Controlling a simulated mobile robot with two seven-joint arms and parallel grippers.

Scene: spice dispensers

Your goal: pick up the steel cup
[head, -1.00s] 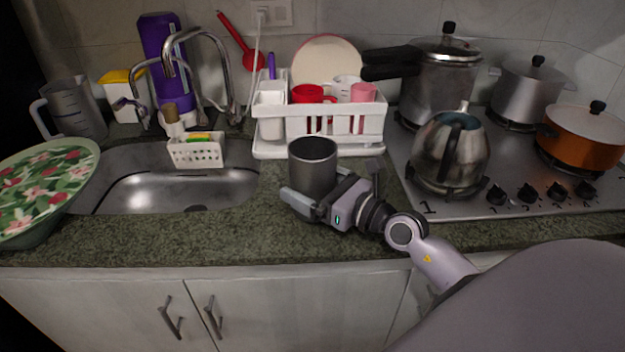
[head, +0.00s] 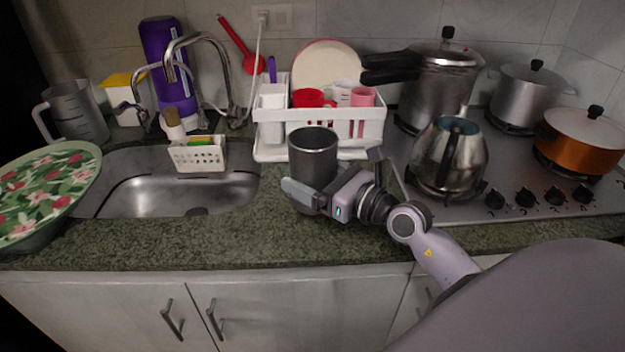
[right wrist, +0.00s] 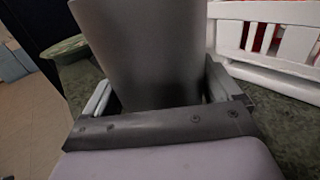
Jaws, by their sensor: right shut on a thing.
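The steel cup (head: 313,152) is a dark grey cylinder, upright, above the counter between the sink and the dish rack. My right gripper (head: 322,190) is shut on its lower part, with one finger in front on the left and the other at the right side. In the right wrist view the cup (right wrist: 150,50) fills the space between the two fingers of the right gripper (right wrist: 158,95). Whether its base touches the counter is hard to tell. My left gripper is not in view.
A white dish rack (head: 270,149) with cups and a plate stands behind the cup. The sink (head: 165,190) is to the left. A kettle (head: 450,160) sits on the stove (head: 470,205) to the right. The front counter (head: 200,240) is clear.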

